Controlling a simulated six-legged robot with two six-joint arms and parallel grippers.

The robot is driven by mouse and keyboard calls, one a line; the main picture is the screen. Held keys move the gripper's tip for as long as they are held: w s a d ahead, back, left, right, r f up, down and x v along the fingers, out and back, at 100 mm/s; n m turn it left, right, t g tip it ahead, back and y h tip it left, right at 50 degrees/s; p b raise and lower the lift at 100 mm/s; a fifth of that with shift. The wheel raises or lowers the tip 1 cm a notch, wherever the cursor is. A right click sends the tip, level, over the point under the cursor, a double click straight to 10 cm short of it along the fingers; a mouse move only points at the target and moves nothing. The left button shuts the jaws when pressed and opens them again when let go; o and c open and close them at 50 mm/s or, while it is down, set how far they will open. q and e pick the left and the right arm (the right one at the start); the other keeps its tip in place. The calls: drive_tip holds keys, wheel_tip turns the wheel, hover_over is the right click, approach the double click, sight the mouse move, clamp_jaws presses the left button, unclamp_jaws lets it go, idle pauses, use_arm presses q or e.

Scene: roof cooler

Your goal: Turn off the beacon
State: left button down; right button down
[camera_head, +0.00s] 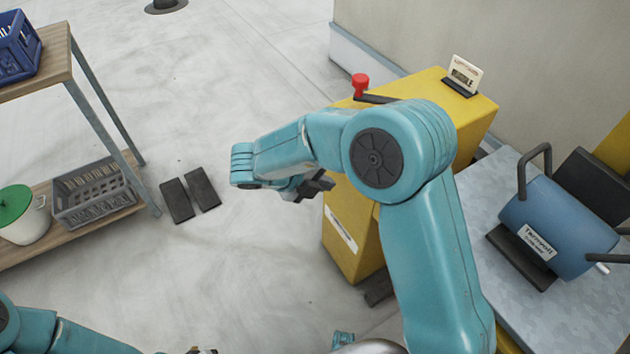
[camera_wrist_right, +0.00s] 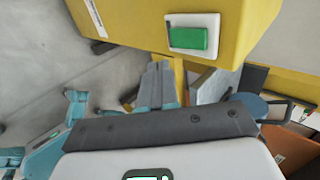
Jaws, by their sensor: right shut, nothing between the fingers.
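A yellow cabinet (camera_head: 352,235) stands right of centre in the head view, partly hidden behind my right arm. A red knob-like piece (camera_head: 360,86) stands on its top beside a dark bar; I cannot tell whether it is the beacon. In the right wrist view, a green switch (camera_wrist_right: 192,38) in a white plate sits on a yellow face. My right gripper (camera_head: 320,186) is shut and empty beside the cabinet's left side. Its fingers also show in the wrist view (camera_wrist_right: 158,72), below and left of the switch. Dark bits of my left gripper (camera_head: 202,351) show at the bottom edge.
A small white card (camera_head: 465,74) stands on the cabinet top. A blue machine (camera_head: 560,222) rests on a grey bench at right. A shelf (camera_head: 100,214) at left holds a grey crate (camera_head: 92,193) and a green-lidded pot (camera_head: 20,218). The floor between is mostly clear.

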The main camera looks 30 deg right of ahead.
drive_tip(key=d+f+b, duration=0.1)
drive_tip(key=d+f, duration=0.2)
drive_tip(key=d, duration=0.3)
drive_tip(key=shift+w+d+f, duration=0.15)
drive_tip(key=shift+w+d, duration=0.15)
drive_tip(key=shift+d, duration=0.05)
drive_tip(key=shift+d+f+h+b, duration=0.1)
drive_tip(key=shift+d+h+b, duration=0.15)
drive_tip(key=shift+h+b, duration=0.15)
drive_tip(key=shift+r+p, duration=0.9)
drive_tip(key=shift+p, duration=0.05)
